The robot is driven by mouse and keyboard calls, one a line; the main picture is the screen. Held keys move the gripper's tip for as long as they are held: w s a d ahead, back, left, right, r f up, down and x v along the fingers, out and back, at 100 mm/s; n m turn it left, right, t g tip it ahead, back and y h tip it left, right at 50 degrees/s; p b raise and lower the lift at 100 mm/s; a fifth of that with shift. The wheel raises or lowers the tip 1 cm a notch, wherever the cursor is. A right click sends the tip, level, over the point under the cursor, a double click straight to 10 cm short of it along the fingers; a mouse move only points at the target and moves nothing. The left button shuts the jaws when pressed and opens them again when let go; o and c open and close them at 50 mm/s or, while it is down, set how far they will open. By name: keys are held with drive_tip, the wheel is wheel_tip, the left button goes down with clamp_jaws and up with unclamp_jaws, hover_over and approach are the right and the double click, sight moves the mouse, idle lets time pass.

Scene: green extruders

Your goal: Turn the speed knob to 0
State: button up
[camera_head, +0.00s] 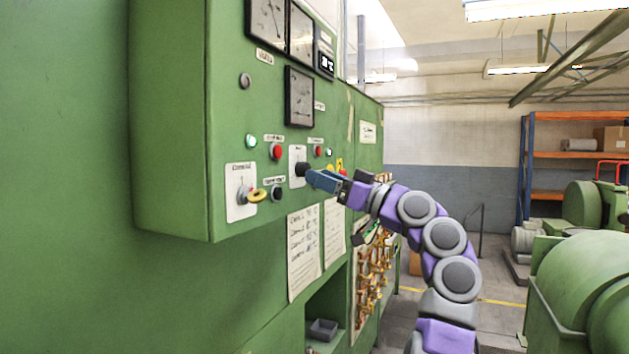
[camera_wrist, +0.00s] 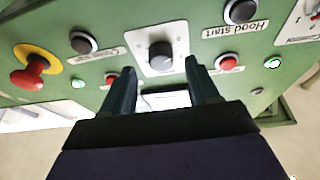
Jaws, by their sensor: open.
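A dark round knob (camera_head: 301,169) sits on a white plate on the green control panel; I take it as the speed knob, but its label is too small to read. It also shows in the wrist view as a black knob (camera_wrist: 160,55) on its white plate. My gripper (camera_head: 314,177) reaches the panel from the right, close to the knob. In the wrist view my gripper (camera_wrist: 160,68) is open, with one finger on each side of the knob's plate and the knob in line with the gap. I cannot tell whether the fingers touch the knob.
Around the knob are a red button (camera_head: 275,151), a black button (camera_head: 277,193) and a switch with a yellow tag (camera_head: 257,195). A red mushroom button on yellow (camera_wrist: 30,72) shows in the wrist view. Brass fittings (camera_head: 370,280) are below the arm. Green machines (camera_head: 585,290) stand right.

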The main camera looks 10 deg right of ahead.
drive_tip(key=b+v, duration=0.3)
drive_tip(key=v, duration=1.1)
drive_tip(key=shift+d, duration=0.3)
drive_tip(key=shift+f, duration=0.1)
